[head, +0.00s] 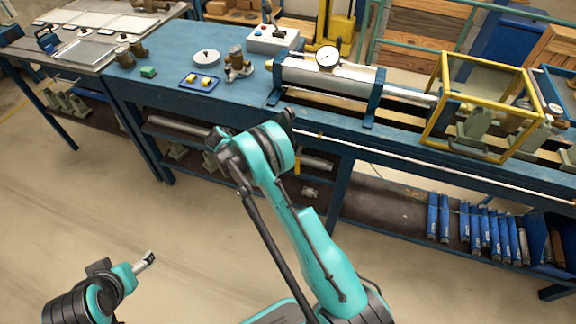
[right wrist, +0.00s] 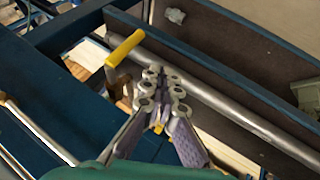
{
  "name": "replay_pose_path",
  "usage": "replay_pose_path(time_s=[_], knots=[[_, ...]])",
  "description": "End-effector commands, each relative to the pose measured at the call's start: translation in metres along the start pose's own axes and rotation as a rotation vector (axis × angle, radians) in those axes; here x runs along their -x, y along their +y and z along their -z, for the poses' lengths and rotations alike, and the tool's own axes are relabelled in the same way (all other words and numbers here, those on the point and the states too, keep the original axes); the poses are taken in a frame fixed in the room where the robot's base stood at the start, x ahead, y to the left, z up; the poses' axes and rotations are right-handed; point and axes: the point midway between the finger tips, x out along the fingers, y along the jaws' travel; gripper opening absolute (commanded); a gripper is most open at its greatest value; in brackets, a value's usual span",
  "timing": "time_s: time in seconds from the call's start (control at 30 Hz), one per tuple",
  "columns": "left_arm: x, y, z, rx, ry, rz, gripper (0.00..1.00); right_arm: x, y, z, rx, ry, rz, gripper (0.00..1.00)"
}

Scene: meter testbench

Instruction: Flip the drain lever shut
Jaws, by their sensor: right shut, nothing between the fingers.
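The drain lever shows in the right wrist view as a yellow handle (right wrist: 125,48) on a brownish fitting, left of my right gripper (right wrist: 161,74). The gripper's fingers are together and empty, with their tips close to the lever; whether they touch it I cannot tell. In the head view a small yellow piece (head: 297,163) below the bench edge looks like the same lever, partly hidden by my right arm. My right gripper is hidden behind that arm there. My left gripper (head: 146,261) is low at the left over the floor, far from the bench; its jaw state is unclear.
A grey pipe (right wrist: 220,98) runs diagonally behind the fingers. The blue bench (head: 180,68) carries a cylinder with a gauge (head: 328,57), a yellow frame (head: 485,105) and a blue tray (head: 201,81). Blue bars (head: 485,228) stand on the lower shelf. Floor in front is clear.

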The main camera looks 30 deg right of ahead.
Motion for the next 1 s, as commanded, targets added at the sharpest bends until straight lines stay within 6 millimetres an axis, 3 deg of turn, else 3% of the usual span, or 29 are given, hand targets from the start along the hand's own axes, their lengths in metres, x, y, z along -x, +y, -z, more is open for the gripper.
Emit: replay_pose_path(time_s=[0.33, 0.47, 0.93, 1.0], knots=[[-0.001, 0.0, -0.001, 0.0, 0.0, 0.0, 0.72, -0.002, 0.0, 0.0, 0.0, 0.0, -0.001, 0.0], [-0.004, 0.0, -0.003, 0.0, 0.0, 0.0, 0.72, -0.012, -0.001, -0.001, -0.001, -0.001, 0.0, 0.0], [-0.034, 0.0, -0.025, 0.0, 0.0, 0.0, 0.72, -0.107, -0.002, -0.002, -0.001, -0.001, 0.0, 0.0], [-0.038, 0.0, -0.027, 0.0, 0.0, 0.0, 0.72, -0.11, 0.012, -0.001, -0.001, -0.001, -0.001, 0.0]])
